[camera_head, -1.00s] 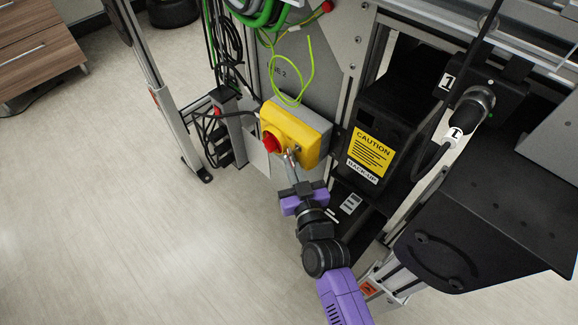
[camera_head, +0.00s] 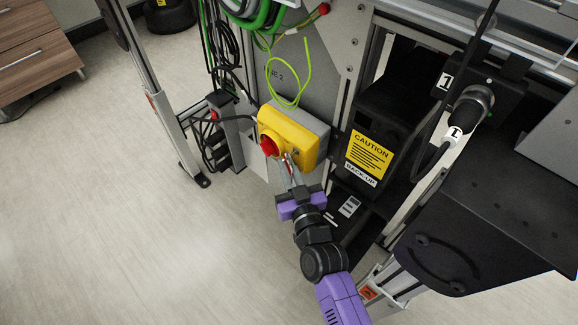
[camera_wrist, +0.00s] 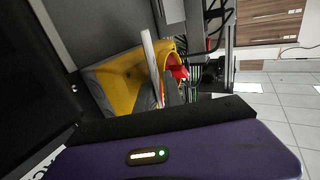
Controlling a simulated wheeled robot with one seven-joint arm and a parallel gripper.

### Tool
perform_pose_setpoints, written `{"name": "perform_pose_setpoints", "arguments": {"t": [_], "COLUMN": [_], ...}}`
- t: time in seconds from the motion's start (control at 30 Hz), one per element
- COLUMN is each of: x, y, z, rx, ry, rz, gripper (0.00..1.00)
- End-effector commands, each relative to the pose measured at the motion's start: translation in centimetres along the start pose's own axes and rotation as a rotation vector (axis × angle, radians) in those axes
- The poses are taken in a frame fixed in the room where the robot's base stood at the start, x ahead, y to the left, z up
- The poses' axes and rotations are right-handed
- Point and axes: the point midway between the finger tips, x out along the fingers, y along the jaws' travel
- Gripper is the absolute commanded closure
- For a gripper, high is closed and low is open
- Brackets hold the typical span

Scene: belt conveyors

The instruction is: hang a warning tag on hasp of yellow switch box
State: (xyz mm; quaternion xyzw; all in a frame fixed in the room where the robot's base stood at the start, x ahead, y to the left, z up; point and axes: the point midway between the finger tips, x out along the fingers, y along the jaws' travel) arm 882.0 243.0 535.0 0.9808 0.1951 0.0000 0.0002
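The yellow switch box (camera_head: 296,140) is mounted on the grey machine panel, with a red knob (camera_head: 268,146) on its front. My gripper (camera_head: 287,161) is at the lower front of the box, its thin grey fingers reaching up to the box beside the knob. I cannot tell whether they touch it. In the wrist view the box (camera_wrist: 122,80) and the red knob (camera_wrist: 179,72) lie behind a pale finger. The hasp is not clear; the fingers cover that part of the box. The gap between the fingertips cannot be judged.
A black unit with a yellow caution label (camera_head: 369,153) stands close to the right of the box. A green-yellow wire loop (camera_head: 290,88) hangs above it. Black cables and a socket strip (camera_head: 226,135) are to the left. The floor at left is open.

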Motion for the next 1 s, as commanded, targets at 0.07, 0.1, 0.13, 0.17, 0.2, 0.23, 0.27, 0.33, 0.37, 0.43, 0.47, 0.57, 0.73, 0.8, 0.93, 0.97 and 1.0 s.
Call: {"name": "perform_pose_setpoints", "arguments": {"t": [0.07,0.1,0.13,0.17,0.2,0.23,0.27,0.33,0.37,0.43,0.47,0.57,0.73,0.8,0.93,0.97,1.0], "x": [0.0,0.0,0.0,0.0,0.0,0.0,0.0,0.0,0.0,0.0,0.0,-0.1,-1.7,-2.9,-5.0,-5.5,-6.0], "y": [0.8,0.9,0.9,0.9,1.0,1.0,1.1,1.1,1.1,1.2,1.2,1.2,1.2,1.1,0.8,0.7,0.6], "z": [0.1,0.1,0.1,0.1,0.1,0.1,0.1,0.1,0.1,0.1,0.1,0.1,-0.1,-0.1,-0.2,-0.1,-0.1], "rx": [0.001,0.001,0.001,0.001,0.001,0.001,0.001,0.001,0.001,0.001,0.001,0.001,-0.001,-0.001,-0.001,-0.001,-0.001], "ry": [-0.001,-0.001,-0.001,-0.001,-0.001,-0.001,-0.001,0.000,-0.001,0.000,0.000,-0.001,-0.002,-0.004,-0.003,-0.003,-0.002], "rz": [0.013,0.014,0.015,0.016,0.016,0.017,0.018,0.019,0.019,0.020,0.020,0.020,0.020,0.017,0.013,0.012,0.011], "gripper": [0.72,0.72,0.72,0.72,0.72,0.72,0.72,0.72,0.72,0.72,0.72,0.72,0.72,0.72,0.72,0.72,0.72]}}
